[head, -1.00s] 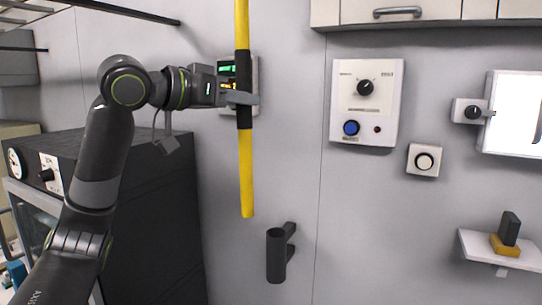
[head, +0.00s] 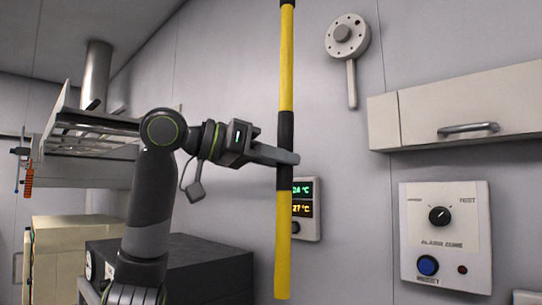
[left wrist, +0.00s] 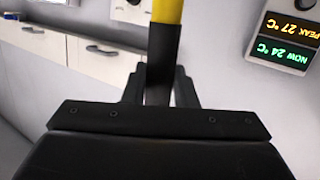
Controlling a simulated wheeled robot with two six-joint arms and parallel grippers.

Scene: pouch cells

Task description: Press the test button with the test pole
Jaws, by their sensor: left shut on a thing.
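The test pole (head: 285,75) is a long yellow rod with black bands, upright in the head view; its top runs out of the frame. My left gripper (head: 284,155) is shut on a black band of the pole, which also shows in the left wrist view (left wrist: 163,50). A round grey wall device (head: 347,38) with a raised centre and a downward stem is high on the wall, right of the pole and apart from it. I cannot tell whether that centre is the test button. My right gripper is not in view.
A temperature display (head: 306,208) is on the wall partly behind the pole. An alarm zone panel (head: 446,245) with a knob and blue reset button (head: 428,265) is at right, below a wall cabinet (head: 450,105). A dark cabinet (head: 205,265) stands lower left.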

